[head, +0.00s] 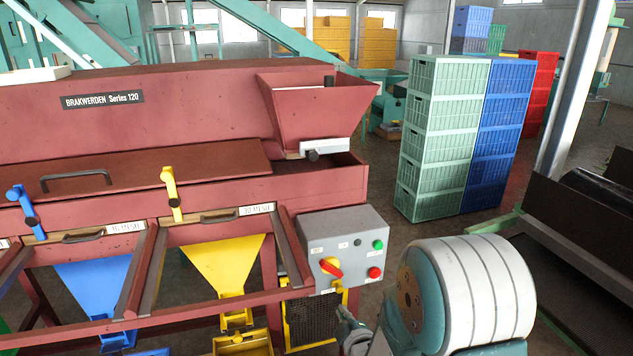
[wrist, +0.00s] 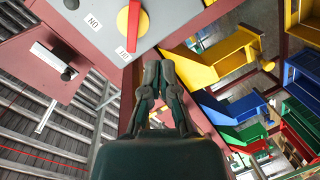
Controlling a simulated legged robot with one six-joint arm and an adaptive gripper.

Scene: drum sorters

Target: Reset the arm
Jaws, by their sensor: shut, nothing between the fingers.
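In the wrist view my gripper (wrist: 160,75) is shut and empty, its two fingers together in the middle of the picture. Just beyond the fingertips is the grey control box with a red and yellow knob (wrist: 130,25); I cannot tell the exact gap. The grey control box (head: 343,225) carries a red and yellow knob, a green button and a red button.
The red sorter (head: 150,110) with a hopper (head: 312,105) fills the left. Yellow (head: 222,265) and blue (head: 95,283) chutes hang under it. Green crates (head: 435,135) and blue crates (head: 497,130) are stacked behind. A dark conveyor (head: 590,215) stands at right, beside a post.

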